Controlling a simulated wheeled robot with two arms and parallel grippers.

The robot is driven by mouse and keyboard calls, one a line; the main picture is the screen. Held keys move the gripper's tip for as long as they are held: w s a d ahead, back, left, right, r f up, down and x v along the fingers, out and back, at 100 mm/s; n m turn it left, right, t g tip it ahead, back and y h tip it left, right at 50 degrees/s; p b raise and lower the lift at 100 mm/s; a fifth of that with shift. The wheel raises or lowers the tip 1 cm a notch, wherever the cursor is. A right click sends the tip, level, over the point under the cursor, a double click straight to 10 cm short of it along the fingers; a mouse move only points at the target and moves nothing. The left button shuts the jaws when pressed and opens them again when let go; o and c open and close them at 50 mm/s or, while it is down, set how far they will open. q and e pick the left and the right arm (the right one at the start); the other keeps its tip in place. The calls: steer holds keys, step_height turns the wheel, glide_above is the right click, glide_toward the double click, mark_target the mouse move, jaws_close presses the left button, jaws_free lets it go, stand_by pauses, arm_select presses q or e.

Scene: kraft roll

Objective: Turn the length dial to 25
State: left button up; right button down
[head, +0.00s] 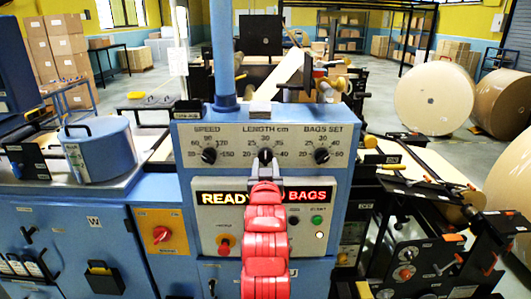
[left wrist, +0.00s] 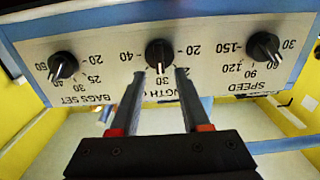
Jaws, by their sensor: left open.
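The length dial (head: 265,156) is the middle black knob on the blue machine's front panel. It shows upside down in the left wrist view (left wrist: 160,54), its pointer toward 30. My left gripper (head: 266,172) reaches up to it from below, with the red arm in front of the panel. In the left wrist view the two dark fingers (left wrist: 160,78) are apart, one on each side of the dial's lower part, with nothing held between them. I cannot tell whether they touch the knob. My right gripper is in neither view.
The speed dial (head: 209,155) and the bags set dial (head: 321,155) sit close on either side. Below are a lit READY BAGS display (head: 225,198), a red button (head: 224,241) and a green button (head: 316,220). A blue post (head: 222,60) rises above the panel.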

mark_target(266, 156)
arm_select(q)
steer(key=shift+w+p, duration=0.5)
steer(key=shift+w, duration=1.2)
steer(key=shift+c, duration=0.2)
jaws_close()
